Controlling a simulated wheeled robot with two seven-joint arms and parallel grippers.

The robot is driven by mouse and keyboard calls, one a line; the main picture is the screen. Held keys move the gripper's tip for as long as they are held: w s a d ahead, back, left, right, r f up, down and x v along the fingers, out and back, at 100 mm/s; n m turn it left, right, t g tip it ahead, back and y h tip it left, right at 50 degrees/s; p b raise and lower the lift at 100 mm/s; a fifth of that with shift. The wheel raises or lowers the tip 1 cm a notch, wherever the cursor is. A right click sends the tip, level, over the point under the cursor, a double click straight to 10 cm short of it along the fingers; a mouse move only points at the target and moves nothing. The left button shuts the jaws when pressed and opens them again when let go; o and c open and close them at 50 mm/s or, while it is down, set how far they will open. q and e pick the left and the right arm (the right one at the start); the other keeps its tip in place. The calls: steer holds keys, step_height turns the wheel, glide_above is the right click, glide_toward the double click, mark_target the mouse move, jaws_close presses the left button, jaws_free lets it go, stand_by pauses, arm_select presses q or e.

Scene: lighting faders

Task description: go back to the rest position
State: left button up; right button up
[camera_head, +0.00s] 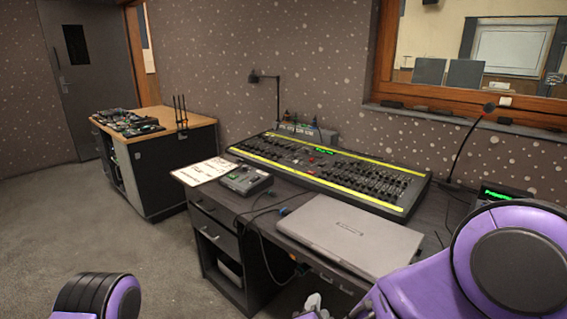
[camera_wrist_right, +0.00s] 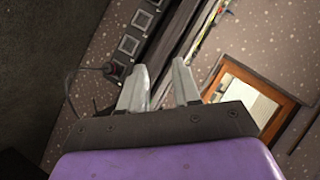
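The lighting fader desk (camera_head: 330,168), a long black console with yellow strips along its edges, lies on the dark desk. My right gripper (camera_head: 318,305) shows only in part at the bottom edge of the head view, low in front of the desk and apart from the faders. In the right wrist view its two pale fingers (camera_wrist_right: 162,80) stand apart with nothing between them. My left gripper is out of view; only a purple part of my left arm shows at the lower left.
A closed grey laptop (camera_head: 350,235) lies at the desk's front right. A small control box (camera_head: 245,180) and white papers (camera_head: 203,170) lie at its left. A gooseneck microphone (camera_head: 465,140) stands at the right. A wooden-topped cabinet (camera_head: 160,165) stands further left. The carpet (camera_head: 150,245) there is clear.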

steer(key=s+d+f+n+g+y+p, duration=0.1)
steer(key=s+d+f+n+g, duration=0.2)
steer(key=d+f, duration=0.4)
steer(key=s+d+f+n+g+p, duration=0.1)
steer(key=s+d+f, duration=0.3)
steer(key=s, duration=0.4)
steer(key=s+d+f+n+g+p, duration=0.1)
steer(key=s+d+f+g, duration=0.3)
steer(key=s, duration=0.4)
steer(key=s+d+f+n+g+h+p, duration=0.1)
steer(key=s+d+f+n+g+p, duration=0.1)
steer(key=s+d+f, duration=0.3)
steer(key=s+d, duration=0.3)
steer(key=shift+s+f+p, duration=0.15)
steer(key=shift+s+p, duration=0.1)
steer(key=shift+p, duration=0.15)
